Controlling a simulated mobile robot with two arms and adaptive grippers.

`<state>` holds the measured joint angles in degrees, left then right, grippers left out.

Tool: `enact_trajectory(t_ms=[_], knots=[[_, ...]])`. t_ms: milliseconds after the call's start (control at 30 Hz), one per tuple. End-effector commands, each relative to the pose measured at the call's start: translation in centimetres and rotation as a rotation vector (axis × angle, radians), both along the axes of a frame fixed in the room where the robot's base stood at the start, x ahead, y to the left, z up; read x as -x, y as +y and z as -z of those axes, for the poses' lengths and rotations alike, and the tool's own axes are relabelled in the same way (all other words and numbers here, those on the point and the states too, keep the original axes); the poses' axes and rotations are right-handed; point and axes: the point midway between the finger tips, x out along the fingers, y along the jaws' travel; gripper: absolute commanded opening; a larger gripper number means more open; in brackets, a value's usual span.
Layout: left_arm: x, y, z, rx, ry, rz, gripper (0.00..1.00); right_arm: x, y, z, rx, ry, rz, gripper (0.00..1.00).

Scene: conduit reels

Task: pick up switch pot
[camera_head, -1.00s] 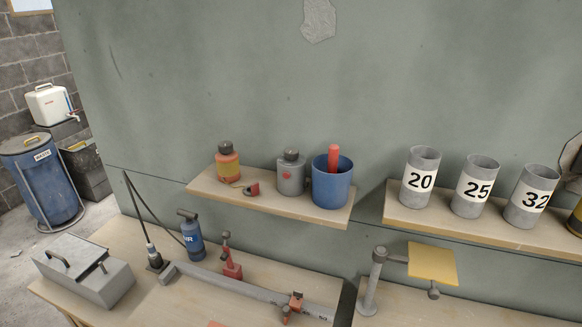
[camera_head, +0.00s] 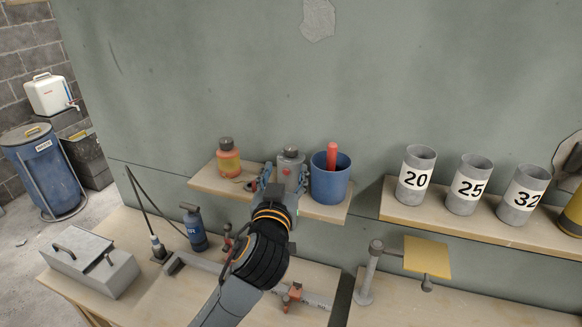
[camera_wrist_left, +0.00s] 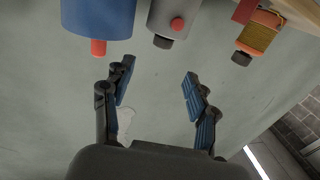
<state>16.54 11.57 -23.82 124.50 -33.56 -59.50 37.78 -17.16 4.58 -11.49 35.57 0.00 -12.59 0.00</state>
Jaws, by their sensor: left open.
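The grey pot (camera_head: 291,162) with a black cap and a red round spot stands on the left wall shelf; I take it as the switch pot. It also shows inverted at the top of the left wrist view (camera_wrist_left: 176,17). My left gripper (camera_head: 284,178) is open and empty in front of this pot, its fingers towards either side of it. In the left wrist view the open fingers (camera_wrist_left: 156,76) have a gap between them, with the pot beyond. In the head view the gripper hides the pot's lower part. My right gripper is not in view.
A blue cup (camera_head: 331,183) with a red handle stands close right of the pot. An orange-yellow bottle (camera_head: 229,162) stands to its left. The wooden shelf (camera_head: 209,181) is narrow against the wall. Below are a blue torch-like canister (camera_head: 195,232) and a grey box (camera_head: 88,262).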

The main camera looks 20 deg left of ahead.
Motion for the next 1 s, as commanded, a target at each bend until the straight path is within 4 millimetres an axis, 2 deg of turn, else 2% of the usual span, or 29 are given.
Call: enact_trajectory(t_ms=[100, 200, 467, 600, 700, 833, 1000], knots=[[-2.4, 0.5, -0.3, -0.002, 0.002, -0.002, 0.58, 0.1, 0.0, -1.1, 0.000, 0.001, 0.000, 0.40], [-3.7, 0.6, -0.2, -0.002, 0.002, -0.001, 0.58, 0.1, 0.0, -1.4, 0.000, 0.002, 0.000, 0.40], [-5.5, 1.0, -0.1, -0.002, 0.004, 0.000, 0.58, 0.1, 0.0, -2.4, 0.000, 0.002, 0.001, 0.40], [-7.5, 1.6, 0.1, -0.003, 0.006, -0.002, 0.58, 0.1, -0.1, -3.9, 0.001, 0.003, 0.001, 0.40], [-8.8, 1.7, 0.3, -0.001, 0.004, 0.000, 0.58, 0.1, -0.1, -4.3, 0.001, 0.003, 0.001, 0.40], [-9.6, 1.8, 0.4, 0.000, 0.003, 0.002, 0.58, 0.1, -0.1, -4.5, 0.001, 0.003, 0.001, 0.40], [-9.6, 1.8, 0.6, 0.000, 0.003, 0.002, 0.58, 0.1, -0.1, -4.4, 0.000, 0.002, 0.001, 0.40]])
